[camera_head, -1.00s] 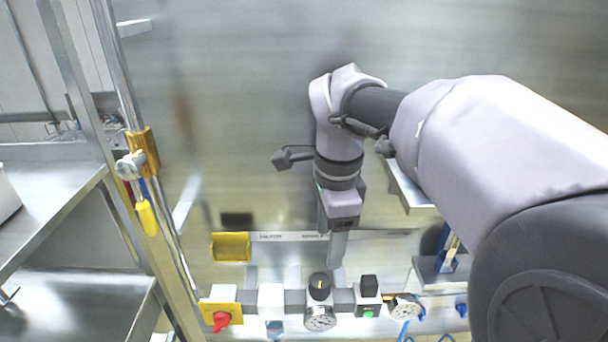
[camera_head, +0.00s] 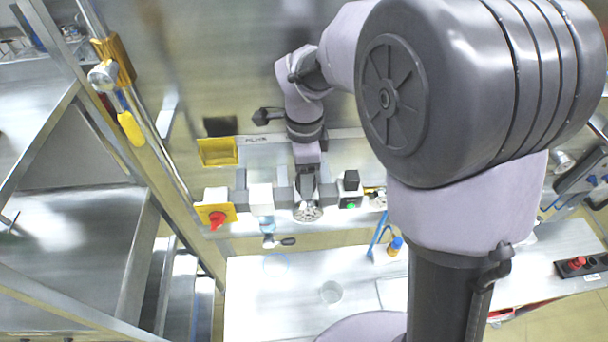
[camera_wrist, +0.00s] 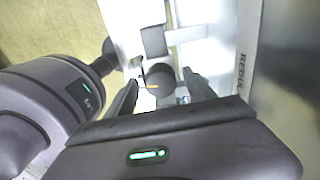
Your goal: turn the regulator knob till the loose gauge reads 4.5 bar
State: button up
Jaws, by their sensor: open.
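The dark regulator knob (camera_wrist: 159,76) shows in the wrist view with a short yellow mark. My gripper (camera_wrist: 165,85) is open, one finger on each side of the knob; I cannot tell whether they touch it. In the head view my gripper (camera_head: 306,192) points down onto the regulator and hides the knob. A round white-faced gauge (camera_head: 308,213) sits just below it. Another gauge (camera_head: 381,201) is at the right end of the row, partly hidden by my arm. I cannot tell which gauge is the loose one, and neither reading is legible.
A red knob on a yellow plate (camera_head: 217,216) is at the row's left end. A black-topped block with a green light (camera_head: 350,190) is close to the right. A white bench (camera_head: 290,300) lies below.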

jog(key=shift+f, duration=0.75)
jog(key=c, duration=1.4)
jog(key=shift+o, duration=0.2)
jog(key=shift+n, duration=0.4)
